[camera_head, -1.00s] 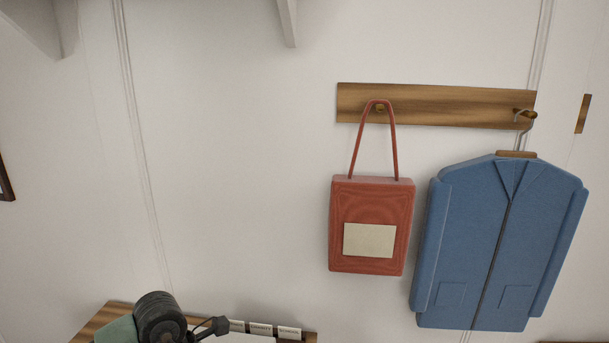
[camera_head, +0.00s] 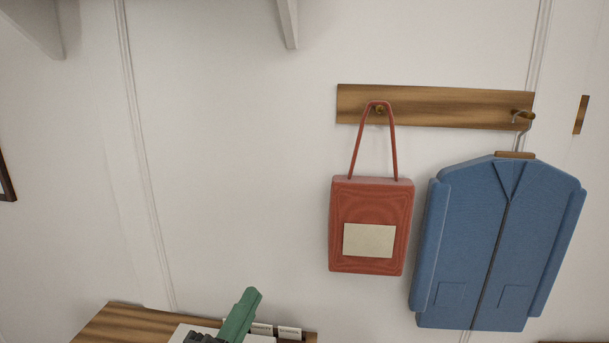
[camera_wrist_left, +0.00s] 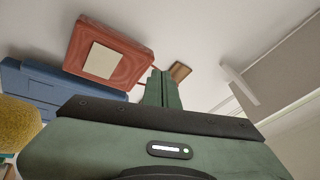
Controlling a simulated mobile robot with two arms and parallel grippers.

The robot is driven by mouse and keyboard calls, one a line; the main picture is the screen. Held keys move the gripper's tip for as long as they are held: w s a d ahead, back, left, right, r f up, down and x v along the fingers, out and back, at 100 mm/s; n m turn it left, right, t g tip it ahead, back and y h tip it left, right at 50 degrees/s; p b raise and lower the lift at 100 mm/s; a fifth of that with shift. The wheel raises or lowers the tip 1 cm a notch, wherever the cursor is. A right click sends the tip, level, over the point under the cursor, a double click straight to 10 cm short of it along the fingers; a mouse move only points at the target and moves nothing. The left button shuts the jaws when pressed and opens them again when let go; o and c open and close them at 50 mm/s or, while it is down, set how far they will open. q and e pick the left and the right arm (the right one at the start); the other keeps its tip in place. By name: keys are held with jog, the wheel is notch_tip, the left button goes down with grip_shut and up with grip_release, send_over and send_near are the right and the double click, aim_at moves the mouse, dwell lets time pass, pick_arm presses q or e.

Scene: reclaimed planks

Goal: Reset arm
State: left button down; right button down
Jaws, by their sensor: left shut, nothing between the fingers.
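My left gripper (camera_head: 250,293) shows at the bottom of the head view, its green fingers together and pointing up, over the wooden surface. In the left wrist view its fingers (camera_wrist_left: 162,74) are also closed, with nothing between them. A red bag (camera_head: 371,225) hangs by its strap from a peg on the wall, clear of the gripper. My right gripper is in neither view.
A blue jacket (camera_head: 498,245) hangs on a hanger from the wooden peg rail (camera_head: 440,106). A wooden surface (camera_head: 118,323) with pale items is at the bottom. A yellow textured thing (camera_wrist_left: 18,123) shows at left in the wrist view. The wall left of the bag is bare.

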pick_arm(q)
jog(key=s+a+f+n+g+y, duration=0.2)
jog(key=a+f+n+g+y, duration=0.1)
jog(key=a+f+n+y, duration=0.4)
jog(key=s+a+f+n+g+y, duration=0.2)
jog(key=a+f+n+g, duration=0.15)
jog(key=f, duration=0.65)
jog(key=s+f+n+g+h, duration=0.1)
jog(key=s+f+n+g, duration=0.2)
jog(key=s+f+g, duration=0.55)
jog(key=s+f+n+g, duration=0.25)
jog(key=s+f, duration=0.35)
jog(key=s, duration=0.7)
notch_tip(320, 180, down, 28)
jog(key=s+b, duration=0.1)
jog(key=b, duration=0.1)
jog(key=s+a+f+g, duration=0.1)
jog(key=s+f, duration=0.7)
jog(key=s+a+f+b, duration=0.1)
jog(key=s+a+f, duration=0.1)
jog(key=s+f, duration=0.6)
jog(key=shift+s+a+f+m+g, duration=0.3)
jog(key=shift+f+g, duration=0.05)
jog(key=shift+f, duration=0.05)
